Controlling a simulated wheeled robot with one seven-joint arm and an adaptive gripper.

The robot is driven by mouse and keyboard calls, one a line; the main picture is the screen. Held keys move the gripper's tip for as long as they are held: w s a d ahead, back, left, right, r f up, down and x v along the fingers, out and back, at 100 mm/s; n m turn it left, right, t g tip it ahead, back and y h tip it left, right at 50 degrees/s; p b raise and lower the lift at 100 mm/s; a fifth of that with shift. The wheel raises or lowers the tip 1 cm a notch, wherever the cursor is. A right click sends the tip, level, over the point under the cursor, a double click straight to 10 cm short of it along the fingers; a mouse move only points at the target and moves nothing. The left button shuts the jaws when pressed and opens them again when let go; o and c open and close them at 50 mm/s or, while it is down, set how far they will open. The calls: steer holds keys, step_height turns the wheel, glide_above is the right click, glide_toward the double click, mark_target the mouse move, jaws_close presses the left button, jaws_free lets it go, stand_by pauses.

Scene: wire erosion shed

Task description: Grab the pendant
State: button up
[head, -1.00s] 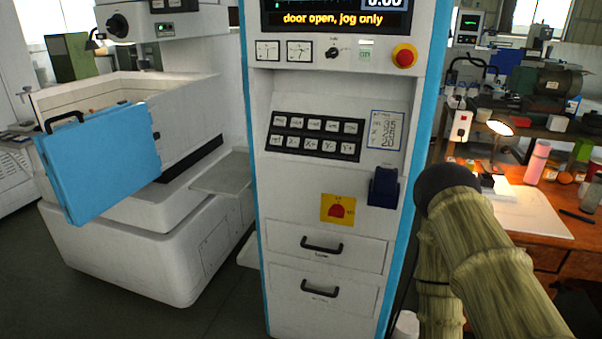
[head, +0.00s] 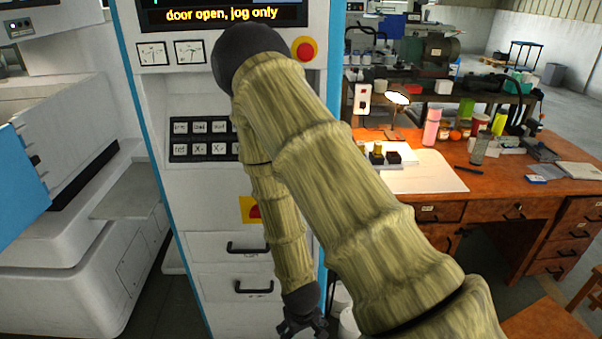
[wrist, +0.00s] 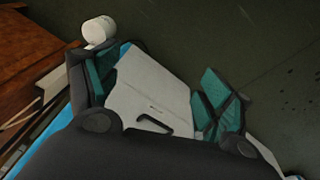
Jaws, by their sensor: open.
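No pendant can be made out in the current views. A dark blue block on the cabinet front, possibly the pendant, showed earlier; my arm now covers that area in the head view. My gripper (head: 303,326) hangs low in front of the white control cabinet (head: 205,215), at the bottom edge of the head view. In the wrist view my gripper (wrist: 157,80) has its two teal-padded fingers spread apart with nothing between them. Beyond them lies the cabinet's drawer front with a black handle (wrist: 154,121).
The cabinet carries a keypad (head: 192,139) and a red stop button (head: 305,48). A blue door panel (head: 22,190) stands at left. A wooden desk (head: 500,205) with a lamp (head: 398,100) and several items is at right. A white cylinder (wrist: 98,29) is near the cabinet's base.

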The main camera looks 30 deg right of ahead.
steer(key=w+d+r+m+t+p, duration=0.1)
steer(key=w+d+r+p, duration=0.4)
steer(key=r, duration=1.1)
steer(key=w+d+r+m+t+h+p, duration=0.1)
steer(key=w+d+r+m+p, duration=0.15)
steer(key=w+r, duration=0.85)
steer(key=w+d+r+m+p, duration=0.15)
steer(key=d+r, duration=0.25)
steer(key=r, duration=1.6)
steer(key=shift+n, duration=0.4)
steer(key=shift+w+d+p+x, duration=0.1)
steer(key=shift+w+p+x, duration=0.1)
steer(key=shift+p+x, duration=1.55)
steer(key=shift+w+d+p+x, duration=0.15)
steer(key=shift+p+x, duration=0.45)
steer(key=shift+x, duration=2.25)
steer(key=shift+p+x, duration=0.3)
steer(key=shift+x, duration=0.55)
steer(key=shift+c, duration=0.4)
steer(key=c, duration=1.5)
steer(key=shift+r+t+b, duration=0.1)
steer(key=shift+t+b, duration=0.2)
steer(key=shift+c, duration=0.2)
